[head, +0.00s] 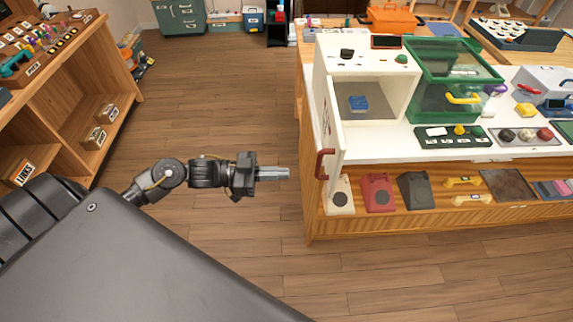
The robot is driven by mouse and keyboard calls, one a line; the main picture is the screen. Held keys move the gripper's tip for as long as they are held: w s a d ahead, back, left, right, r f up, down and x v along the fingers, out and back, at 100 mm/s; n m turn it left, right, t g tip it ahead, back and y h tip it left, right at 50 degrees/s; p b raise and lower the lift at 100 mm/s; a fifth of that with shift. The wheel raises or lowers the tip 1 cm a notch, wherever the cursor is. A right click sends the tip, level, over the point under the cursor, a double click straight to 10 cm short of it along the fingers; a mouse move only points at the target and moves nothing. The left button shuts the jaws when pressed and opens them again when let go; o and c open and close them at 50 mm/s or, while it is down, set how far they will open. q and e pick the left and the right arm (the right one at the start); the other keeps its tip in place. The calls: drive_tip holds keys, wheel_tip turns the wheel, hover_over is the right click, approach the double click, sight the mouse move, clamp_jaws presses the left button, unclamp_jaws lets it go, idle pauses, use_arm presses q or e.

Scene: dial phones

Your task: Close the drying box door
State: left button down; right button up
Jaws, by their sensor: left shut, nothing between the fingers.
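The drying box (401,111) is a cream-white cabinet on the left end of the workbench, with a knob and a small dark display on top. Its door (327,118) is hinged at the left and stands wide open, pointing toward me, with a dark red handle (321,164) at its near edge. A blue item (358,104) sits inside the box. My left gripper (287,173) is shut and empty, just left of the door handle, with a small gap between them in the picture. My right gripper is not in view.
A green clear-sided box (455,105) stands right of the drying box. A green tray (452,137) and other parts lie on the white bench top. Old phones, such as a red one (377,193), sit on the shelf below. A wooden shelf unit (88,95) stands left; the floor between is clear.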

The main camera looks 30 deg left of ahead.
use_arm(q)
drive_tip(key=p, duration=0.3)
approach(333, 174)
drive_tip(key=x, duration=0.3)
drive_tip(key=r+x, duration=0.1)
drive_tip(key=x, duration=0.1)
drive_tip(key=shift+d, duration=0.25)
drive_tip(key=shift+w+d+f, duration=0.2)
drive_tip(key=shift+w+d, duration=0.15)
drive_tip(key=shift+d, duration=0.3)
